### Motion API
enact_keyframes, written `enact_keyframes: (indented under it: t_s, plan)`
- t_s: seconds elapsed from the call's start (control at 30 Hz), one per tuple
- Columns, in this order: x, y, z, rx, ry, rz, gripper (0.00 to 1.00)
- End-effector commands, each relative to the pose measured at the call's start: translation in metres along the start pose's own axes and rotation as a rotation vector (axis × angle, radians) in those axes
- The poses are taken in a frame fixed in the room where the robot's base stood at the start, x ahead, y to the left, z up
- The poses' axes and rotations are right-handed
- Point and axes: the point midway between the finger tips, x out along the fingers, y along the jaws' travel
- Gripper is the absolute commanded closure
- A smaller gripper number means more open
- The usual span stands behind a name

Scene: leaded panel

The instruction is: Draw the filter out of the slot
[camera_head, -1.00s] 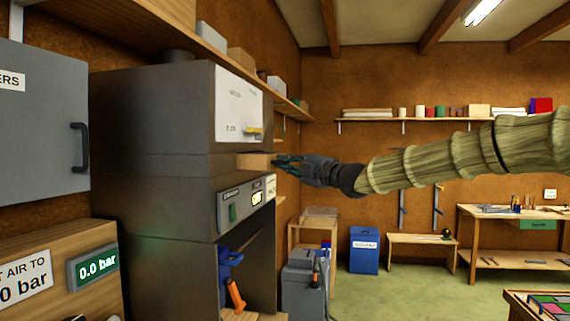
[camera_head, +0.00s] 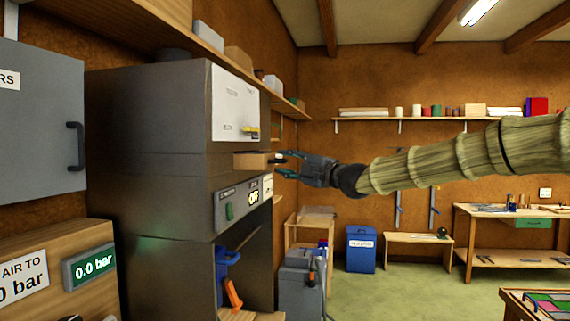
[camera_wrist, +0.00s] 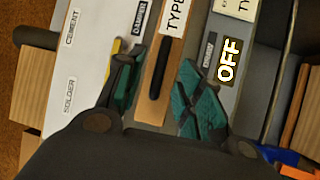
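The filter (camera_head: 250,161) is a flat wooden-edged piece sticking out of the slot in the dark grey cabinet (camera_head: 150,120). In the wrist view its wooden front (camera_wrist: 174,52) carries a "TYPE" label, partly cut off, and a dark elongated handle (camera_wrist: 160,68). My gripper (camera_head: 283,165) is just in front of the filter's front face. Its teal finger pads are spread, one on each side of the handle, and it also shows in the wrist view (camera_wrist: 163,92). Gaps show between pads and handle. The slot's inside is hidden.
Below the filter is a panel with a lit "OFF" display (camera_head: 257,193) and a green switch. A white panel (camera_head: 236,105) with a yellow damper lever is above. An open hood bay holds a blue and orange tool (camera_head: 232,292). A wall shelf (camera_head: 220,55) runs overhead.

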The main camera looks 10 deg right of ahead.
Motion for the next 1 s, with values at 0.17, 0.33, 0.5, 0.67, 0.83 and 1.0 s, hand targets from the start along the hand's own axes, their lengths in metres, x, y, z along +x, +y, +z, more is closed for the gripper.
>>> enact_keyframes:
  t_s: [0.17,0.33,0.5,0.67,0.83,1.0]
  plan:
    - [-0.022,0.001,0.001,0.002,-0.001,0.002,0.63]
    - [-0.043,0.001,0.001,0.002,0.000,0.003,0.63]
    - [-0.064,0.001,0.000,0.002,0.000,0.002,0.63]
    - [-0.083,0.001,0.001,0.003,-0.001,0.003,0.63]
    - [-0.099,0.001,0.001,0.001,-0.001,0.002,0.63]
    - [-0.107,0.001,0.001,0.002,0.000,0.002,0.63]
